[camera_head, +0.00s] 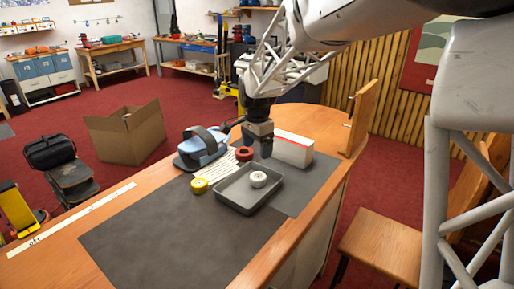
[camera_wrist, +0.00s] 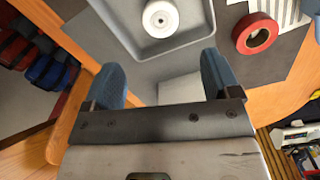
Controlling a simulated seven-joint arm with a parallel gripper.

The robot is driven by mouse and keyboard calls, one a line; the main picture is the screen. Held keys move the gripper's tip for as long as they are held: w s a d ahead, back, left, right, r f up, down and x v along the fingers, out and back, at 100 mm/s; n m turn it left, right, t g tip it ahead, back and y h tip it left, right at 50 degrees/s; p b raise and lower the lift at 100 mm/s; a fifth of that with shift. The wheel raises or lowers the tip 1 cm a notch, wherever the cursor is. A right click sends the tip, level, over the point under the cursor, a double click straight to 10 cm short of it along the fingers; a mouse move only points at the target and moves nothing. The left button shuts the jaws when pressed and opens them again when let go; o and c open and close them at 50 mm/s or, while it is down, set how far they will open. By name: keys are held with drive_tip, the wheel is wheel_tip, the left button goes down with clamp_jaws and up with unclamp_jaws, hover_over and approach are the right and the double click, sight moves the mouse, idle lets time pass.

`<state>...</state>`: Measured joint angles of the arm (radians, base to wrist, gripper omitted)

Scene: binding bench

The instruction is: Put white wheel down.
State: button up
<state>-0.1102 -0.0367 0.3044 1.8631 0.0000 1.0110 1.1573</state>
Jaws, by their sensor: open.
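The white wheel (camera_head: 258,179) lies flat in the grey tray (camera_head: 232,204), toward its far right part. In the wrist view the white wheel (camera_wrist: 160,17) shows at the top, on the floor of the tray (camera_wrist: 195,42), clear of my fingers. My gripper (camera_head: 264,154) is above the bench, just beyond the tray's far edge. In the wrist view my gripper (camera_wrist: 163,72) has its two blue fingers wide apart with nothing held between them.
A red roll (camera_head: 244,154) and a yellow roll (camera_head: 199,186) lie near the tray. A white box (camera_head: 293,150) stands close behind my gripper. A blue device (camera_head: 203,149) sits left. The dark mat (camera_head: 165,240) is clear in front.

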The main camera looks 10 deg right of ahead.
idle(0.5)
drive_tip(key=s+d+r+n+t, duration=0.1)
drive_tip(key=s+d+r+n, duration=0.2)
drive_tip(key=s, duration=0.7)
drive_tip(key=s+d+r+n, duration=0.2)
drive_tip(key=s+r+n, duration=0.1)
drive_tip(key=s, duration=0.6)
drive_tip(key=s+d+f+n, duration=0.1)
drive_tip(key=s+n, duration=0.2)
drive_tip(key=s, duration=0.6)
drive_tip(key=s+d+f+n+t, duration=0.1)
drive_tip(key=s+d+n, duration=0.1)
drive_tip(key=s, duration=0.8)
drive_tip(key=shift+f+n+t, duration=0.3)
drive_tip(key=shift+f+n, duration=0.1)
